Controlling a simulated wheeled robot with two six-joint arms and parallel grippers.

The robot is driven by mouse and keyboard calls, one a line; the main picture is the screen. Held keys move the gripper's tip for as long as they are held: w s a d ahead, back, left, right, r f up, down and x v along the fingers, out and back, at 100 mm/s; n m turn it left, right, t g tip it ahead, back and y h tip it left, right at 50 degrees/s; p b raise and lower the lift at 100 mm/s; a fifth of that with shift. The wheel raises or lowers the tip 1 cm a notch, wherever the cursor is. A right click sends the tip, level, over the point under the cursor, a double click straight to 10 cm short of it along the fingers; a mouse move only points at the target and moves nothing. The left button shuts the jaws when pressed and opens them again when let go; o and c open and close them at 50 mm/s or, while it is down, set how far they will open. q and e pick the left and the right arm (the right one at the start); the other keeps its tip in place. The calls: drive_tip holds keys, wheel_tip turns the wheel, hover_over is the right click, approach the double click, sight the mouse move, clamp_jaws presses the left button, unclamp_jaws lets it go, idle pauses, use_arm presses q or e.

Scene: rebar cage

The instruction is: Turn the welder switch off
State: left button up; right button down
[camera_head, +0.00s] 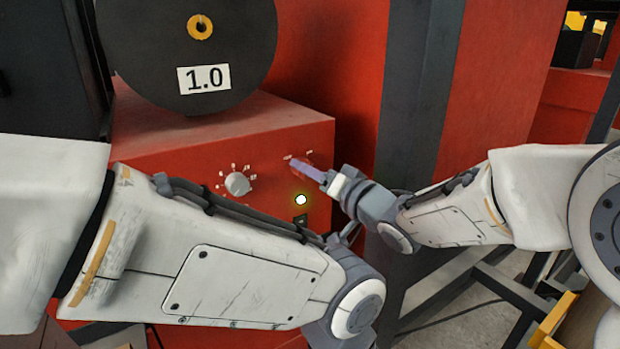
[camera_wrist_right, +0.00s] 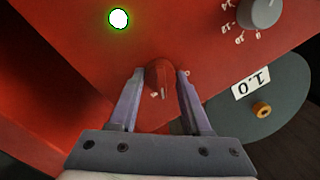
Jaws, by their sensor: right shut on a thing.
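The welder (camera_head: 255,135) is a red box with a lit white-green lamp (camera_head: 301,199) on its front face. The welder switch is a small red knob (camera_wrist_right: 160,76) with a pale pointer mark, seen in the right wrist view. My right gripper (camera_head: 300,163) reaches the upper right of that face. In the right wrist view its two fingers (camera_wrist_right: 157,92) stand on either side of the knob and are shut on it. In the head view the fingers largely hide the knob. My left arm crosses the lower foreground, and its fingers do not show.
A grey dial (camera_head: 237,184) with number marks sits left of the lamp. A dark round reel (camera_head: 190,50) labelled 1.0 stands on top of the welder. A dark post (camera_head: 415,90) and red panels rise behind my right arm. My left arm lies close below the lamp.

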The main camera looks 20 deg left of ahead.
drive_tip(key=n+b, duration=0.2)
drive_tip(key=n, duration=0.1)
drive_tip(key=shift+f+n, duration=0.15)
drive_tip(key=shift+n, duration=0.15)
drive_tip(key=n+h+b, duration=0.1)
drive_tip(key=n+b, duration=0.1)
drive_tip(key=n, duration=0.1)
drive_tip(key=shift+s, duration=0.1)
drive_tip(key=n+b, duration=0.3)
drive_tip(key=n, duration=0.1)
drive_tip(key=shift+n+t+h+b, duration=0.45)
drive_tip(key=shift+n+b, duration=0.55)
drive_tip(key=shift+n, duration=0.4)
drive_tip(key=shift+c, duration=1.8)
unclamp_jaws()
drive_tip(key=shift+r, duration=0.2)
drive_tip(key=shift+s, duration=0.1)
